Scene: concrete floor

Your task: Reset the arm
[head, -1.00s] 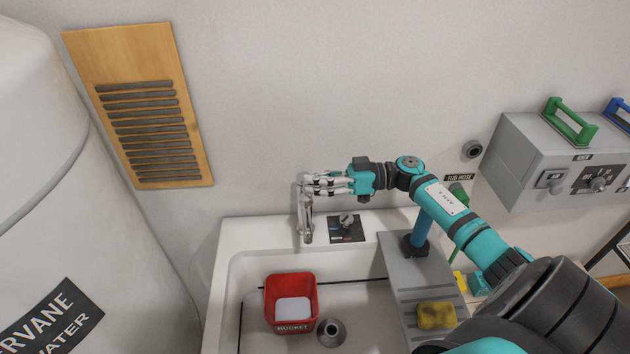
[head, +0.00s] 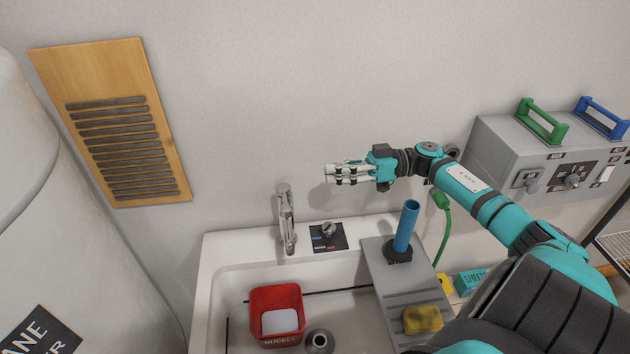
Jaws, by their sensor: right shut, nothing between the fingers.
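My right arm comes in from the right in the head view, teal and black. Its gripper (head: 345,174) is shut and empty, with the fingers pointing left. It hangs in the air in front of the wall, above and to the right of the chrome faucet (head: 287,222), and looks clear of it. My left gripper is not in view.
Below is a white sink (head: 218,258) holding a red bucket (head: 290,295). Right of it are a grey drainboard (head: 377,270), an upright blue tube (head: 406,227) and a yellow sponge (head: 423,320). A grey control box (head: 500,140) is on the wall at right.

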